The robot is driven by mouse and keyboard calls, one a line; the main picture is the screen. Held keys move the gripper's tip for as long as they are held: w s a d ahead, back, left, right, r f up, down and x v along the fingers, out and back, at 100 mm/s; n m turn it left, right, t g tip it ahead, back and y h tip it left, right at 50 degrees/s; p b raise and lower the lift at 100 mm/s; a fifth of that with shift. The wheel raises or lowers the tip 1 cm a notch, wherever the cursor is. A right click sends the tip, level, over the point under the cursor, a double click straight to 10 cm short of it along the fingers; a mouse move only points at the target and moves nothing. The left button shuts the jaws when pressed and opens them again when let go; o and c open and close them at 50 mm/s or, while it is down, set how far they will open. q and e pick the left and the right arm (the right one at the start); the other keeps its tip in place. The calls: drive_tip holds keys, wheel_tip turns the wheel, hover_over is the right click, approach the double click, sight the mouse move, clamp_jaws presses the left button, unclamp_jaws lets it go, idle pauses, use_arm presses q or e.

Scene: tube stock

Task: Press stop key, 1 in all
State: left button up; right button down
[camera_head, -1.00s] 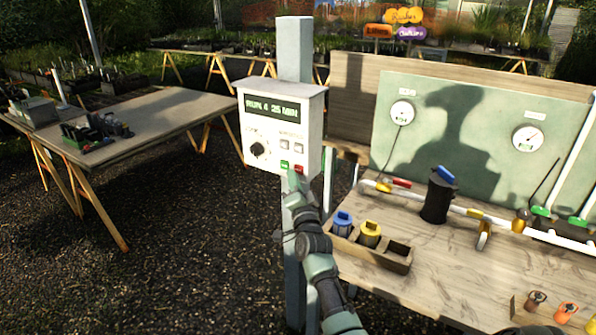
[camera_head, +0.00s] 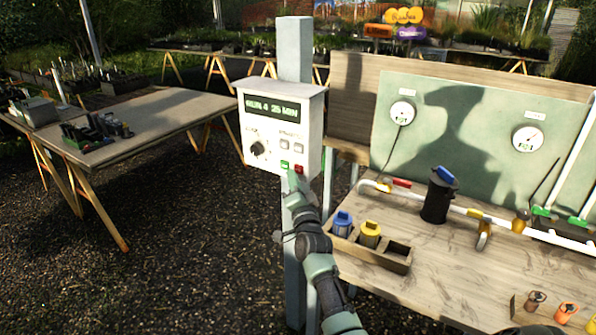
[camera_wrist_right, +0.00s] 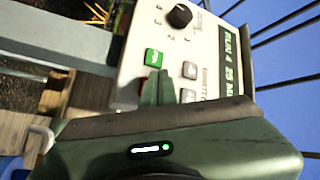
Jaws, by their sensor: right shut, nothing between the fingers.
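A white control box (camera_head: 259,137) on a grey post carries a display that reads RUN 4 and a number of minutes. A red key (camera_head: 299,169), which looks like the stop key, is at its lower right beside a green key (camera_head: 284,165). My right gripper (camera_head: 293,178) is shut and empty, its tips at the red key from below. In the right wrist view the fingers (camera_wrist_right: 157,88) cover most of the red key (camera_wrist_right: 142,86); the green key (camera_wrist_right: 152,58) is clear. I cannot tell whether the tips touch the red key. My left gripper is not in view.
The box also has a black knob (camera_head: 257,149) and grey keys (camera_head: 284,144). A wooden bench (camera_head: 440,280) with pipes, a black canister (camera_head: 437,200) and a small tray (camera_head: 372,256) stands at right. Another table (camera_head: 150,120) is at left. Gravel lies between.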

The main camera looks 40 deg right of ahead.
drive_tip(key=shift+d, duration=0.15)
drive_tip(key=shift+w+d, duration=0.15)
drive_tip(key=shift+d, duration=0.1)
drive_tip(key=shift+w+d+b, duration=0.15)
drive_tip(key=shift+d+b, duration=0.2)
drive_tip(key=shift+b, duration=0.15)
idle(0.7)
idle(0.3)
drive_tip(key=shift+s+a+p, duration=0.35)
drive_tip(key=shift+a+p, duration=0.2)
drive_tip(key=shift+a, duration=0.2)
